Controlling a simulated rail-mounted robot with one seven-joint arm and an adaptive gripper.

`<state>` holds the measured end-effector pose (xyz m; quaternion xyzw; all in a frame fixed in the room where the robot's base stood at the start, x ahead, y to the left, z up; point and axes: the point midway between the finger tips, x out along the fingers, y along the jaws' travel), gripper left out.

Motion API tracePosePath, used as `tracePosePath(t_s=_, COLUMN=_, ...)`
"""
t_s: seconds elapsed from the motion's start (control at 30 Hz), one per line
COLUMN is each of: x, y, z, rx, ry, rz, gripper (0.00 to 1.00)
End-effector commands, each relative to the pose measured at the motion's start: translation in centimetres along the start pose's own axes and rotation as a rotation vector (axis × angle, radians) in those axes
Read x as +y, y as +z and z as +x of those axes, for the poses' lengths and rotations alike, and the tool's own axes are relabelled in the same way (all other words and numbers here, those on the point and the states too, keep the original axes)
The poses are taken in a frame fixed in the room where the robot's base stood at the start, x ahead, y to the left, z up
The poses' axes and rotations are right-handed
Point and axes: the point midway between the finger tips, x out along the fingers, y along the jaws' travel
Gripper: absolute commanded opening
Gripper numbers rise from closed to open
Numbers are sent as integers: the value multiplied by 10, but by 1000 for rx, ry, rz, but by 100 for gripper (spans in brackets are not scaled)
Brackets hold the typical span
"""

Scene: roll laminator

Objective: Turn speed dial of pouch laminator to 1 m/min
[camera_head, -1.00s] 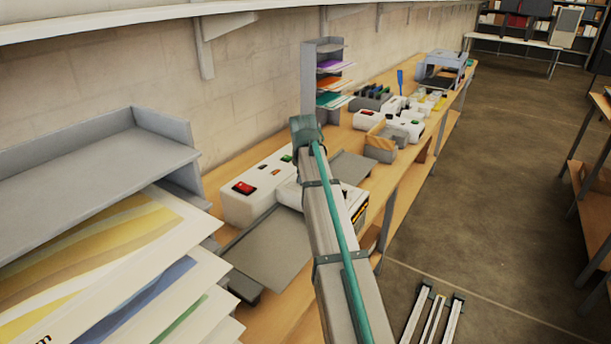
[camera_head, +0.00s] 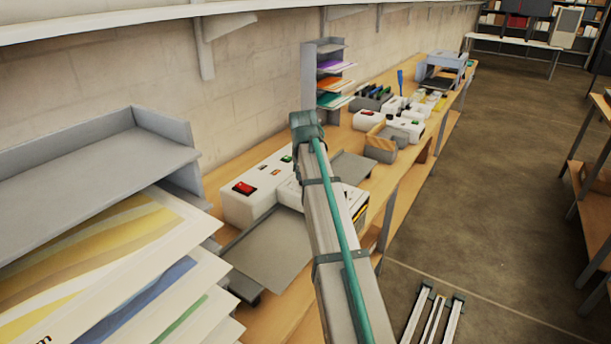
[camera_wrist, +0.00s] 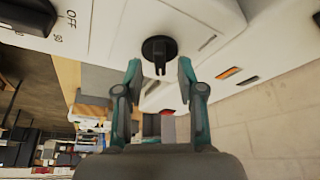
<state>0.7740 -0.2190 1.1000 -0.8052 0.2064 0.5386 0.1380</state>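The pouch laminator (camera_head: 240,205) is a white machine on the wooden bench in the head view, with a red switch and a green switch on top. My arm hides part of it and all of my gripper there. In the wrist view, the laminator's white panel (camera_wrist: 105,30) fills the top. A black dial (camera_wrist: 159,50) with a raised grip bar sits on it. My gripper (camera_wrist: 159,72) is open, with one finger on each side of the dial's lower part. I cannot tell whether the fingers touch it. The dial's speed marks are not readable.
A grey tray (camera_head: 265,252) lies in front of the laminator. A grey shelf with printed sheets (camera_head: 110,165) stands at the left. More machines (camera_head: 400,120) sit farther along the bench. In the wrist view, a dark switch marked OFF (camera_wrist: 28,15) is at the upper left.

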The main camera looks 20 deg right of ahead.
Motion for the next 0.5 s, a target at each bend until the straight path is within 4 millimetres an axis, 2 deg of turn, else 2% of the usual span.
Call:
tracePosePath(t_s=0.3, x=0, y=-1, z=-62, rx=4, ry=-1, rz=0, gripper=39)
tracePosePath(t_s=0.5, x=0, y=-1, z=-90, rx=2, ry=0, rz=0, gripper=39)
